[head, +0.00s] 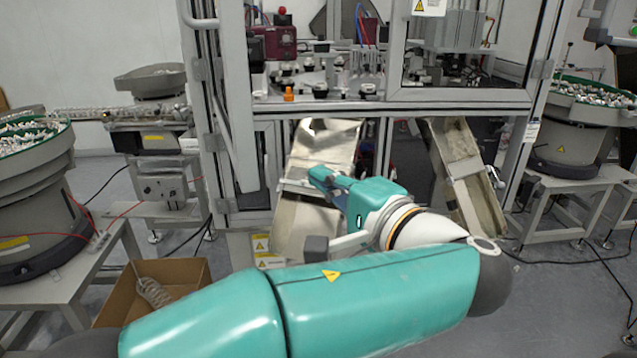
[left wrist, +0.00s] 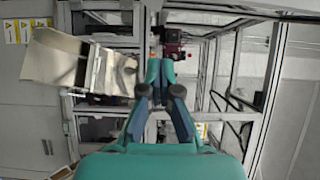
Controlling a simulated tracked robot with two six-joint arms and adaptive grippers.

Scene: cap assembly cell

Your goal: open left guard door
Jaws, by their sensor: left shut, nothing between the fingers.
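The left guard door (head: 230,120) of the machine cell shows in the head view as a narrow slanted grey frame at the left of the front opening. It stands swung outward, seen nearly edge-on, with a bar handle (head: 199,22) near the picture's top. My left gripper (head: 318,176) is shut and empty, in front of the metal chute below the opening, right of the door and apart from it. In the left wrist view the closed fingers (left wrist: 160,72) point into the cell. My right gripper is not in view.
The right guard door (head: 462,98) looks closed. Two metal chutes, left (head: 325,150) and right (head: 462,175), slope out below the cell. A cardboard box (head: 190,272) is on the floor at left. Bowl feeders (head: 35,185) stand on both sides.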

